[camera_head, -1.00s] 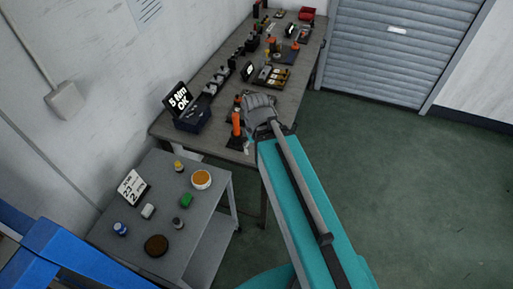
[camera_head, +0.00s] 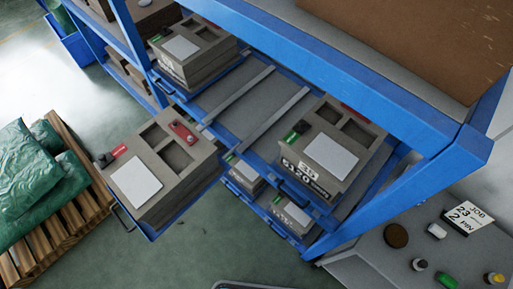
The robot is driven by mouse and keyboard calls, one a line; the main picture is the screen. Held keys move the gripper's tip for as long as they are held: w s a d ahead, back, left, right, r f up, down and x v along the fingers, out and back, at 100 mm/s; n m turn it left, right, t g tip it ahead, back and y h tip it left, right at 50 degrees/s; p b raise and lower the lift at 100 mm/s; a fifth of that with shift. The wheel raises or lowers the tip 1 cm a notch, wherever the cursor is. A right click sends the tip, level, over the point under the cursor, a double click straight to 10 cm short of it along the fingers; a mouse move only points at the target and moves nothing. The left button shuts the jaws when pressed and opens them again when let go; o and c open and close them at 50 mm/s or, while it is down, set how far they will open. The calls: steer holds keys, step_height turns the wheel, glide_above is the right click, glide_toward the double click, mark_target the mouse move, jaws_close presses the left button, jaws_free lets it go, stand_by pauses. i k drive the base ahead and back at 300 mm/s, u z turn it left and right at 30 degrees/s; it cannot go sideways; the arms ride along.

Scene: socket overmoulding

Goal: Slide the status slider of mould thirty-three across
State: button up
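A grey-brown mould (camera_head: 190,165) sits on a pulled-out blue drawer (camera_head: 152,232) at the left of the rack. It has a white plate, a small black block (camera_head: 104,160) beside a red strip (camera_head: 119,151) on one edge, and a red piece (camera_head: 184,132) on top. A third mould (camera_head: 205,65) at the back left also shows a green strip. I cannot tell which is thirty-three. My gripper is not in view.
The blue rack's post (camera_head: 400,200) and upper beam (camera_head: 330,60) frame the moulds. More moulds sit lower down (camera_head: 290,215). Green sacks (camera_head: 40,165) lie on a pallet at left. A grey table (camera_head: 390,265) with small items is lower right.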

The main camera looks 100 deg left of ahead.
mark_target(104, 160)
steer(key=k, duration=0.95)
steer(key=u, duration=3.35)
